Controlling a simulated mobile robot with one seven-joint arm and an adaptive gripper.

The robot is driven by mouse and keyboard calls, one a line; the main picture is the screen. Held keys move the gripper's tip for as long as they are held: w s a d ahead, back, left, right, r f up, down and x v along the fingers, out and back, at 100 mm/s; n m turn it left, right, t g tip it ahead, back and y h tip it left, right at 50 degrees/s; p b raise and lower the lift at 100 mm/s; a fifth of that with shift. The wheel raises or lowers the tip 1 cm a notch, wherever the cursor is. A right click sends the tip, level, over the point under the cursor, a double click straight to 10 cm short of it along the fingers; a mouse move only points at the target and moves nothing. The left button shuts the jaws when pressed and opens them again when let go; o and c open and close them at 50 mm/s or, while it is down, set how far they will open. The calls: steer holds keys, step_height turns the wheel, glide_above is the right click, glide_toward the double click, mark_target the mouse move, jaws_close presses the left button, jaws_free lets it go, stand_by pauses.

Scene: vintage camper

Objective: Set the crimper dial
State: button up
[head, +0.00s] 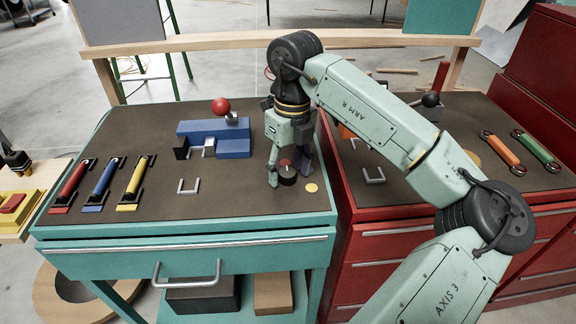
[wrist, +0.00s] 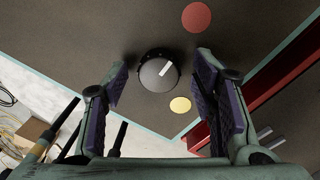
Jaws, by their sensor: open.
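A round black dial (head: 287,177) sits on the dark mat of the teal bench, near its front right corner. In the wrist view the dial (wrist: 155,78) shows a white pointer line slanting to the upper right, roughly toward a red disc (wrist: 196,17). A yellow disc (wrist: 180,104) lies below and right of the dial; it also shows in the head view (head: 311,188). My gripper (head: 289,171) points down over the dial, one finger on each side. In the wrist view my gripper (wrist: 162,66) is open, with gaps between both fingers and the dial.
A blue block machine (head: 215,130) with a red ball stands behind and left. Red, blue and yellow handles (head: 103,183) lie at the bench's left. A small metal staple-shaped handle (head: 188,186) is nearer. A red cabinet (head: 400,205) adjoins on the right.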

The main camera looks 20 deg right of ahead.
steer(key=shift+c, duration=0.4)
steer(key=c, duration=1.1)
steer(key=shift+o, duration=0.2)
steer(key=shift+f+m+b, duration=0.1)
steer(key=shift+m+b, duration=0.3)
steer(key=shift+b, duration=0.1)
steer(key=shift+f+m+b, duration=0.1)
steer(key=shift+m+b, duration=0.4)
steer(key=shift+b, duration=0.2)
steer(key=m+b, duration=0.5)
steer(key=m, duration=0.2)
steer(key=shift+b, duration=0.35)
steer(key=shift+r+m+t+b, duration=0.15)
steer(key=shift+m+b, duration=0.3)
steer(key=shift+m, duration=0.3)
steer(key=shift+r+m+t+b, duration=0.15)
steer(key=shift+m+b, duration=0.25)
steer(key=shift+m, duration=0.35)
steer(key=shift+f, duration=0.1)
